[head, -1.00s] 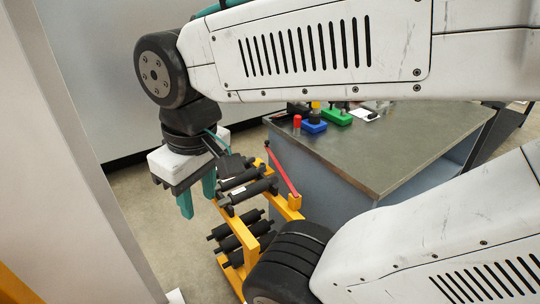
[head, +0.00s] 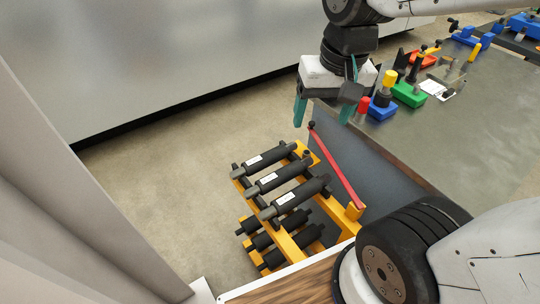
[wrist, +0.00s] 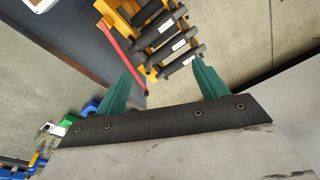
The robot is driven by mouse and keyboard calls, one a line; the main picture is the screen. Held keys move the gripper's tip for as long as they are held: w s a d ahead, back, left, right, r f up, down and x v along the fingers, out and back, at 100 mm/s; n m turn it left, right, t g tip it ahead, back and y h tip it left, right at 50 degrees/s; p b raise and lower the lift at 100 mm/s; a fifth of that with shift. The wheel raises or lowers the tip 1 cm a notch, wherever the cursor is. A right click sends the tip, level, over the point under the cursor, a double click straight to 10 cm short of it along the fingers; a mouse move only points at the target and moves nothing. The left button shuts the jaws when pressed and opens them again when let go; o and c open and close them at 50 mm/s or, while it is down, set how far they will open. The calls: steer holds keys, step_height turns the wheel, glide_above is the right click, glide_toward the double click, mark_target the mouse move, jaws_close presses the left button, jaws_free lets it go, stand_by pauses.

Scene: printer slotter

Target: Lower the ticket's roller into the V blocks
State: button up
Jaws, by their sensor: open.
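Several black rollers, three with white labels, lie across the upper arms of a yellow rack (head: 312,158). They are a back roller (head: 265,159), a middle roller (head: 279,176) and a front roller (head: 296,198). The labels are too small to read. More rollers (head: 268,238) sit on the lower level. My gripper (head: 323,112) is open and empty, its teal fingers pointing down, beyond the rack and beside the bench. The wrist view shows both fingers (wrist: 163,72) apart, with labelled rollers (wrist: 172,32) beyond them. A white card (head: 433,87) lies on the bench; I cannot identify the V blocks for certain.
The grey bench (head: 445,140) carries blue (head: 382,110), green (head: 408,95) and red (head: 424,61) fixtures. A red bar (head: 337,168) slopes along the rack's bench side. Bare floor (head: 165,165) is open left of the rack, up to a grey wall.

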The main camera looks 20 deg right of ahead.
steer(key=w+f+m, duration=0.4)
steer(key=w+f, duration=0.3)
steer(key=w, duration=0.4)
steer(key=m, duration=0.7)
glide_toward(266, 156)
step_height(266, 156, down, 6)
steer(key=shift+w+d+r+m+t, duration=0.1)
steer(key=shift+m+t, duration=0.15)
steer(key=shift+m, duration=0.3)
steer(key=shift+w+d+r+m+t, duration=0.1)
steer(key=shift+m+t, duration=0.15)
steer(key=shift+m, duration=0.3)
steer(key=shift+a+x, duration=0.1)
steer(key=shift+x, duration=1.3)
steer(key=shift+a+x, duration=0.15)
steer(key=shift+x, duration=1.2)
steer(key=c, duration=1.5)
steer(key=shift+o, duration=0.2)
steer(key=shift+r, duration=0.25)
steer(key=shift+w+r+v, duration=0.1)
steer(key=shift+w+v, duration=0.25)
steer(key=shift+v, duration=1.2)
steer(key=shift+w+r+v, duration=0.1)
steer(key=shift+w+v, duration=0.25)
steer(key=shift+v, duration=1.15)
steer(key=shift+w+r+v, duration=0.1)
steer(key=shift+w+v, duration=0.25)
steer(key=shift+v, duration=1.2)
